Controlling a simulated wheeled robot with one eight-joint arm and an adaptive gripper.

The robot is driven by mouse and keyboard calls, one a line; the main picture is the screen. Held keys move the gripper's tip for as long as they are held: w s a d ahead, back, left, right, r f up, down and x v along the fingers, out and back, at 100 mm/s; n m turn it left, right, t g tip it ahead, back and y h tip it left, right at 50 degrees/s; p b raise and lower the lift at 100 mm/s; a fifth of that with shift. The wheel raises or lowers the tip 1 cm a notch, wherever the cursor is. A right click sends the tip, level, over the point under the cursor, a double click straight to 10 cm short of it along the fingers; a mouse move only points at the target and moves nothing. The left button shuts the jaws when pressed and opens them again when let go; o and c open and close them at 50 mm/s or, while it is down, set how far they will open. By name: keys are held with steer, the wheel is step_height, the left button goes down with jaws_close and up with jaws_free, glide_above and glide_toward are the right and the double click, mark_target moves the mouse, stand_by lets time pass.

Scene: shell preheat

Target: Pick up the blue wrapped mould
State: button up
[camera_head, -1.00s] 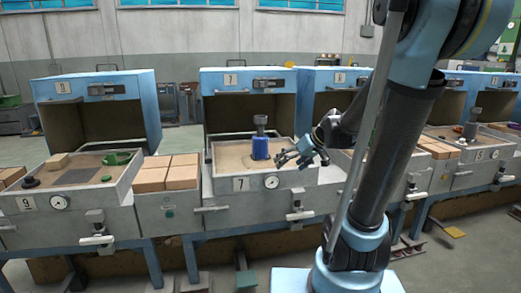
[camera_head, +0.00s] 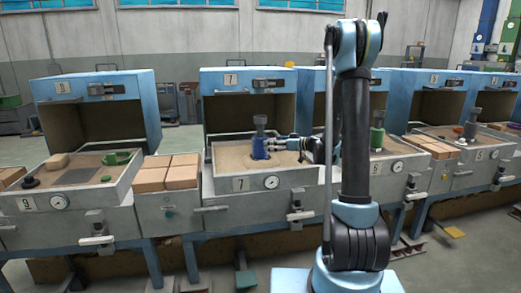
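The blue wrapped mould (camera_head: 258,148) stands upright in the sand tray of station 7 (camera_head: 228,168). A grey cylindrical part with a wider top (camera_head: 260,122) rises above the blue wrap. My gripper (camera_head: 274,146) comes in level from the right, low over the tray, with its fingertips at the mould's right side. I cannot tell whether the fingers touch the mould or reach around it, nor how far apart they are.
The blue open-fronted oven housing 7 (camera_head: 230,78) stands behind the tray. Tan bricks (camera_head: 168,172) sit to the left. A green-wrapped mould (camera_head: 377,136) stands in the tray to the right. Station 9's tray (camera_head: 122,178) holds a green item (camera_head: 117,158).

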mark_target(261, 141)
steer(key=shift+n+t+y, duration=0.4)
steer(key=shift+t+y, duration=0.4)
steer(key=w+f, duration=0.1)
steer(key=w, duration=0.1)
steer(key=w+f, duration=0.1)
steer(key=w, duration=0.1)
steer(key=shift+w+d+f, duration=0.1)
steer(key=shift+w+f, duration=0.05)
steer(key=shift+f, duration=0.05)
steer(key=shift+w, duration=0.1)
steer(key=shift+s+r+x, duration=0.15)
steer(key=shift+x, duration=1.7)
steer(key=shift+s+r+x, duration=0.1)
steer(key=shift+x, duration=1.8)
steer(key=c, duration=1.6)
